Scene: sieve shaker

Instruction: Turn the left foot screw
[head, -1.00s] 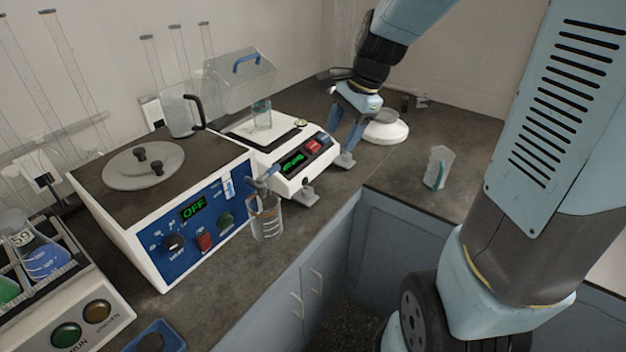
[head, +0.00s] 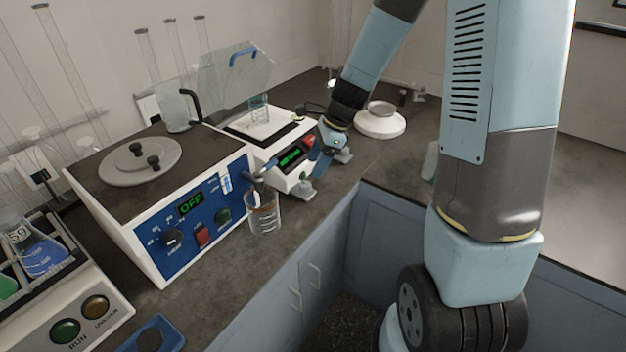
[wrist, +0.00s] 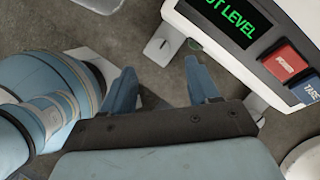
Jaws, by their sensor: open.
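The balance (head: 262,152) is white, with a green display that reads "...OT LEVEL" in the wrist view (wrist: 229,17). The left foot screw (head: 301,190) sits on a pale foot at its front left corner; it also shows in the wrist view (wrist: 164,44). The right foot (head: 343,156) is partly hidden behind my gripper. My gripper (head: 318,168) is open and empty in front of the balance. In the wrist view its two fingers (wrist: 163,82) point toward the left foot screw, which lies just beyond and between the tips, apart from them.
A glass beaker (head: 263,216) stands on the bench close left of the left foot. A blue-fronted bath marked OFF (head: 196,222) stands further left. A clear raised cover (head: 232,80) and a small glass (head: 259,107) are on the balance. A round white device (head: 380,124) stands right.

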